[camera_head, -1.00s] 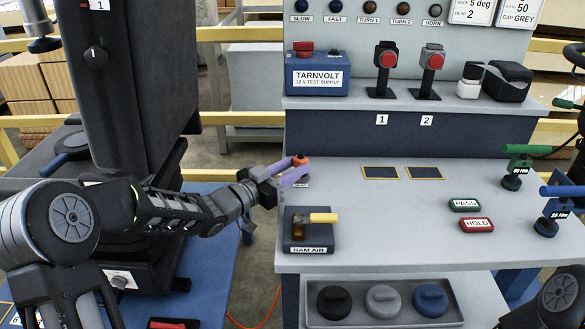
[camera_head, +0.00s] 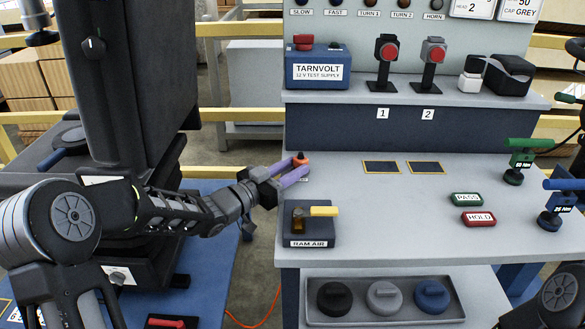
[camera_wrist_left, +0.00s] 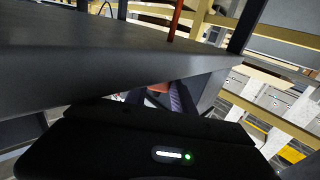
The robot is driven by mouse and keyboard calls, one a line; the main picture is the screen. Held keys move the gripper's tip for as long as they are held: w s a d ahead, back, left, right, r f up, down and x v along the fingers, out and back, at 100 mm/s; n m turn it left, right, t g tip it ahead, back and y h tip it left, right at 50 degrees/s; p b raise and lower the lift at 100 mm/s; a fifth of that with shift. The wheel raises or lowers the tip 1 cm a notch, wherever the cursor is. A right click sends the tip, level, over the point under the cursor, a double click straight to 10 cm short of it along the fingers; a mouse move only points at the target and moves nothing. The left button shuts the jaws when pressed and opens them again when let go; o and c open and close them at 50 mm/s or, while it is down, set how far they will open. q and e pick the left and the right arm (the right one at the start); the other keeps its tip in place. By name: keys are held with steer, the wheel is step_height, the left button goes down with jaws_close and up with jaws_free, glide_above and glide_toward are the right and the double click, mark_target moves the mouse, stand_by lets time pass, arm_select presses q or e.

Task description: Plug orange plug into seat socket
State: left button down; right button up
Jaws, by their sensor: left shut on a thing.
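My left gripper (camera_head: 292,168) reaches in from the left over the left edge of the grey bench. Its purple fingers are shut on the orange plug (camera_head: 301,161), which has a dark top. The plug is at the fingertips, at the bench's left edge; I cannot tell whether it touches the bench. In the left wrist view the orange plug (camera_wrist_left: 159,88) shows small beside a purple finger (camera_wrist_left: 181,100), mostly hidden by the gripper body. I cannot make out the seat socket. A large black seat (camera_head: 115,80) stands at left. My right gripper is not in view.
The RAM AIR block (camera_head: 309,228) with a yellow lever sits just below my left gripper. PASS (camera_head: 467,199) and HOLD (camera_head: 478,219) blocks, and green (camera_head: 533,143) and blue (camera_head: 565,185) tools, are at right. The bench middle (camera_head: 390,215) is clear. An orange cable (camera_head: 262,318) lies on the floor.

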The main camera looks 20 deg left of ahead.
arm_select(q)
steer(key=c, duration=1)
jaws_free()
steer(key=v, duration=0.7)
steer(key=shift+s+a+p, duration=0.2)
steer(key=shift+s+p, duration=0.15)
steer(key=shift+p, duration=0.05)
